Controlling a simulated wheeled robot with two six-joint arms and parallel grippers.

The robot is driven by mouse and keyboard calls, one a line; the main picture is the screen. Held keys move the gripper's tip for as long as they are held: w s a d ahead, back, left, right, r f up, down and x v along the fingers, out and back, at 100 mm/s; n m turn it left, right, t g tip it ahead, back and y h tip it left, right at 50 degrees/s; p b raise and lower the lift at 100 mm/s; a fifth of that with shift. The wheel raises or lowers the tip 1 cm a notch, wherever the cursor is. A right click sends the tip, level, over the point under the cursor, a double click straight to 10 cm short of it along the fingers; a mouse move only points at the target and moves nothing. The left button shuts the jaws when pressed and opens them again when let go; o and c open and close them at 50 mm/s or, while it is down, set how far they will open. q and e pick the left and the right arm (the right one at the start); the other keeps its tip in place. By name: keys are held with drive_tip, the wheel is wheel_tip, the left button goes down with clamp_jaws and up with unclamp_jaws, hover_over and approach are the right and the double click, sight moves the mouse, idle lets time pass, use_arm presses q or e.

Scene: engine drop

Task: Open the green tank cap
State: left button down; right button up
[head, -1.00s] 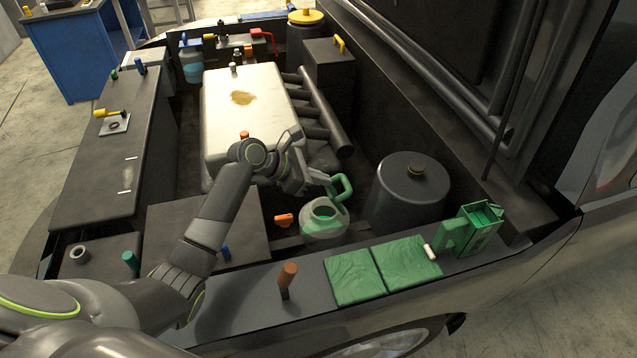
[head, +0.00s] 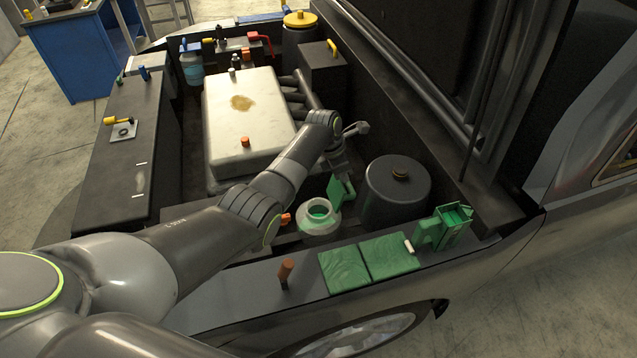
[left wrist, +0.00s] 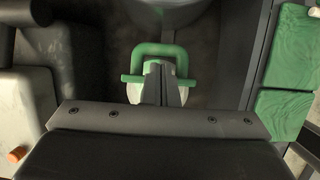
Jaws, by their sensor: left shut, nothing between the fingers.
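The pale tank (head: 318,222) stands near the front fender, and its round green-rimmed mouth shows uncovered from above. The green tank cap (head: 336,191) stands tilted up at the right of the mouth, with its loop handle on the far right side. My left gripper (head: 346,177) points down just behind the cap, shut and empty. In the left wrist view, the shut fingers (left wrist: 161,82) lie in front of the green cap handle (left wrist: 154,49), overlapping it; contact is unclear. The fingers partly hide the tank (left wrist: 134,92). My right gripper is not in view.
A black cylinder (head: 398,190) stands close to the right of the cap. Green pads (head: 370,262) and a green box (head: 445,228) lie on the fender. The large cream block (head: 243,110) is behind my left arm. The raised hood panel borders the right.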

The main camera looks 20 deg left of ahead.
sight(351, 186)
use_arm(q)
drive_tip(key=f, duration=0.1)
drive_tip(key=f+g+y, duration=0.1)
drive_tip(key=shift+s+d+f, duration=0.1)
drive_tip(key=shift+s+f, duration=0.2)
drive_tip(key=shift+s, duration=0.1)
drive_tip(key=w+f+b, duration=0.1)
drive_tip(key=w+d+b, duration=0.1)
drive_tip(key=b, duration=0.1)
drive_tip(key=shift+w+d+f+b, duration=0.2)
drive_tip(key=shift+d+f+b, duration=0.05)
drive_tip(key=shift+f+b, duration=0.1)
drive_tip(key=shift+w+d, duration=0.15)
drive_tip(key=shift+w, duration=0.1)
drive_tip(key=shift+d, duration=0.1)
drive_tip(key=shift+s+d+r+b, duration=0.15)
drive_tip(key=shift+s+r+b, duration=0.05)
drive_tip(key=shift+r+b, duration=0.15)
drive_tip(key=shift+w+f, duration=0.1)
drive_tip(key=shift+w, duration=0.1)
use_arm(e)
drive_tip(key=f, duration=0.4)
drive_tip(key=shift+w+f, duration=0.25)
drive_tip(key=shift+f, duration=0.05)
